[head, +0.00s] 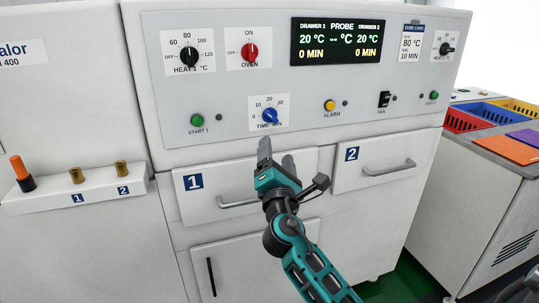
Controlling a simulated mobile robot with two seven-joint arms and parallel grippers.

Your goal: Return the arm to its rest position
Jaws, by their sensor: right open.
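My right gripper (277,158) is in the middle of the head view, at the end of my teal and black arm that comes in from below. Its two grey fingers point up and stand apart, with nothing seen between them. It appears in front of drawer 1 (207,206), just below the blue TIME knob (269,116) of the oven's control panel. Whether the fingers touch the panel or drawer front cannot be told. My left gripper is not in view.
The panel carries a black HEAT 1 knob (190,57), a red OVEN knob (249,52) and a display (338,41). Drawer 2 (350,180) is shut. A probe holder (100,194) with an orange-handled probe (20,172) is left. Coloured bins (464,121) stand right.

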